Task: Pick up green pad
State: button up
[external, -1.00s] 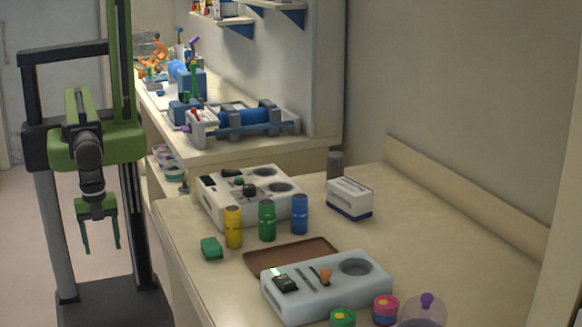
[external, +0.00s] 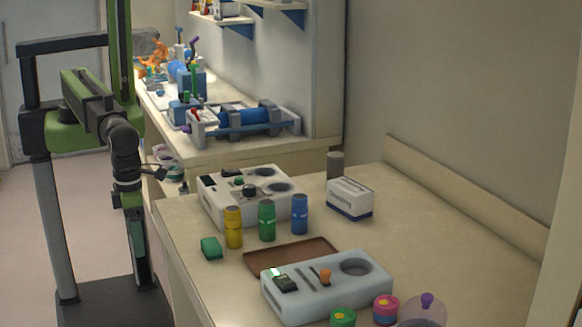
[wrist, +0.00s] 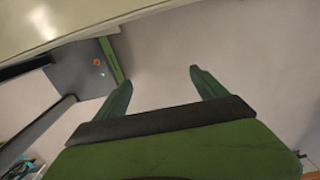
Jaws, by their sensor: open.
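The green pad (external: 211,248) is a small dark green block lying on the counter near its left edge, left of the yellow bottle. My gripper (external: 145,283) hangs pointing down beside the counter's left edge, lower than the pad and to its left, apart from it. In the wrist view my gripper (wrist: 158,84) shows two green fingers spread apart with only floor between them. The pad does not show in the wrist view.
Yellow (external: 233,228), green (external: 267,221) and blue (external: 300,215) bottles stand right of the pad. Behind them is a white device (external: 215,205). A brown tray (external: 262,262) and a pale holder (external: 325,300) lie nearer. The counter edge (external: 172,262) lies between gripper and pad.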

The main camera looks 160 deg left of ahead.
jog(key=w+a+r+m+p, duration=0.1)
jog(key=w+a+r+p, duration=0.3)
jog(key=a+r+p, duration=0.35)
notch_tip(320, 180, up, 6)
jog(key=n+p, duration=0.1)
jog(key=p, duration=0.2)
send_over(211, 243)
jog(key=f+b, duration=1.3)
jog(key=shift+w, duration=0.2)
jog(key=shift+r, duration=0.15)
jog(key=f+b, duration=0.5)
jog(key=shift+s+f, duration=0.2)
jog(key=shift+s, duration=0.1)
jog(key=shift+r, duration=0.2)
jog(key=c, duration=1.4)
